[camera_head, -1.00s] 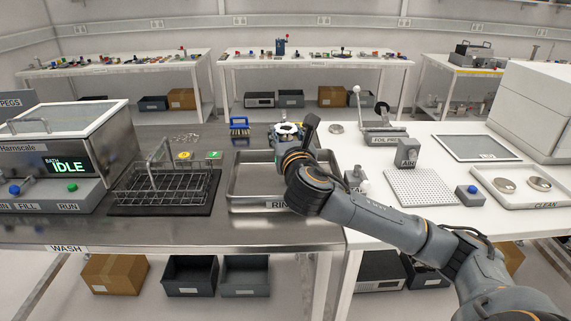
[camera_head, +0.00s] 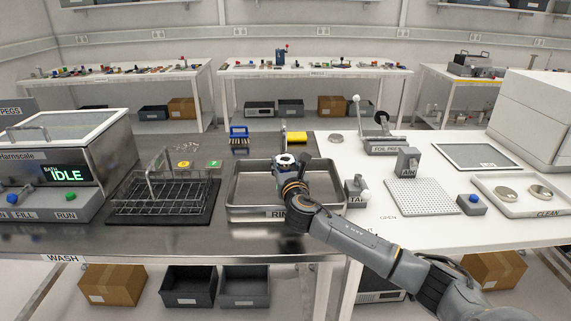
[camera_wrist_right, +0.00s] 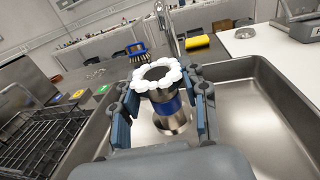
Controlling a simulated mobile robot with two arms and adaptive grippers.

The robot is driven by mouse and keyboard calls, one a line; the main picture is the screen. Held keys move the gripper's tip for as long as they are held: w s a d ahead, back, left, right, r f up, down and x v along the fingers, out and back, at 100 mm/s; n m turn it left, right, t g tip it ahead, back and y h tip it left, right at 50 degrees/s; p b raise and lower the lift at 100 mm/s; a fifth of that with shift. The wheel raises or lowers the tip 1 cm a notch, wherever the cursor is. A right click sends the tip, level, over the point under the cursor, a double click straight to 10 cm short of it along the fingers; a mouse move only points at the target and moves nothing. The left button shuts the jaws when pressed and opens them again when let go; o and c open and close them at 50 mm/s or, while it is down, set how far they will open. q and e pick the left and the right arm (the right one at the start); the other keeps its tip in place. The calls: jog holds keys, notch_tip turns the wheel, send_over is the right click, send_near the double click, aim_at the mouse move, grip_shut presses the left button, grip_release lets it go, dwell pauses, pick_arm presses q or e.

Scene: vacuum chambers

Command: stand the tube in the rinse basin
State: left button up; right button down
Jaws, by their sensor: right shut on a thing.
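The tube (camera_wrist_right: 164,82) has a white scalloped ring around its dark open top and a blue band below. It also shows in the head view (camera_head: 285,159). My right gripper (camera_wrist_right: 166,108) is shut on the tube, with a finger on each side, and holds it upright over the rinse basin (camera_head: 238,189). The basin is a shallow steel tray that fills much of the wrist view (camera_wrist_right: 262,112). I cannot tell whether the tube's lower end touches the basin floor. My left gripper is not in view.
A wire rack (camera_head: 163,195) stands left of the basin. A blue brush (camera_head: 239,134) and a yellow roll (camera_head: 296,138) lie behind it, near a thin tap (camera_wrist_right: 166,28). A small grey block (camera_head: 356,190) stands right of the basin.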

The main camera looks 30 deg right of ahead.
jog(key=shift+f, duration=0.5)
jog(key=c, duration=0.7)
grip_release()
jog(key=shift+r, duration=0.7)
jog(key=v, duration=1.2)
jog(key=shift+s+f, duration=0.1)
jog(key=shift+f, duration=0.05)
